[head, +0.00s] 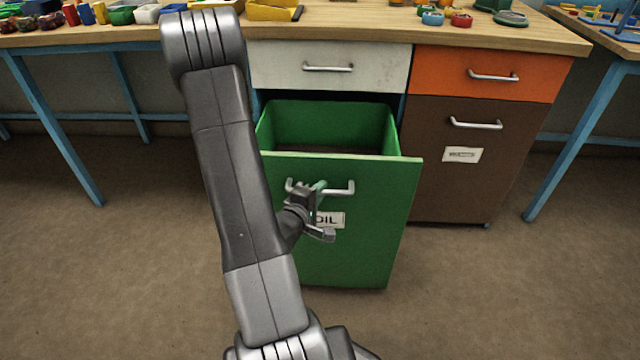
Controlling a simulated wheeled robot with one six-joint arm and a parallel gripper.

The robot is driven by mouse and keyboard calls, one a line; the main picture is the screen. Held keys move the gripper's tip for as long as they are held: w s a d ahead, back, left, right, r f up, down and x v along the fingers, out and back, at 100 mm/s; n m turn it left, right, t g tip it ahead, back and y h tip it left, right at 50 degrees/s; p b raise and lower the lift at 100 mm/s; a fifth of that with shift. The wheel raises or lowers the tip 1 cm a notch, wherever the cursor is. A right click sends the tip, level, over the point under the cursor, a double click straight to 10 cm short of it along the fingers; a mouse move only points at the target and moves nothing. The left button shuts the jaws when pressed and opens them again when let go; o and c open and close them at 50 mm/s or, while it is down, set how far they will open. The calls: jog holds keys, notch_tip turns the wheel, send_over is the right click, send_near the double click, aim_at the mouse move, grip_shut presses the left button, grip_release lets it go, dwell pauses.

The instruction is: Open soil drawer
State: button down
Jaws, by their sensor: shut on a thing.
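The green soil drawer (375,240) stands pulled out from the bench, with its open top and green inner walls showing. A label with the letters "OIL" showing (334,220) is on its front, partly covered by my gripper. Its pale bar handle (340,190) runs across the upper front. My gripper (316,188) is at the left half of this handle and shut on it. My arm crosses in front of the drawer's left side and hides part of it. The inside bottom of the drawer is dark and hard to make out.
A white drawer (290,68) above is shut. An orange drawer (520,75) and a brown front (455,185) at right are shut. The wooden worktop (380,28) bears small coloured things. Blue table legs (60,130) stand at left. The floor (500,300) in front is clear.

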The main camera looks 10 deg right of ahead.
jog(key=shift+s, duration=0.2)
jog(key=c, duration=1.4)
grip_release()
jog(key=shift+a, duration=0.1)
jog(key=p+v, duration=0.2)
jog(key=v, duration=1.1)
jog(key=shift+s+a, duration=0.25)
jog(key=shift+w+d, duration=0.1)
jog(key=shift+b+x, duration=0.95)
jog(key=shift+x, duration=5.7)
jog(key=shift+r, duration=0.2)
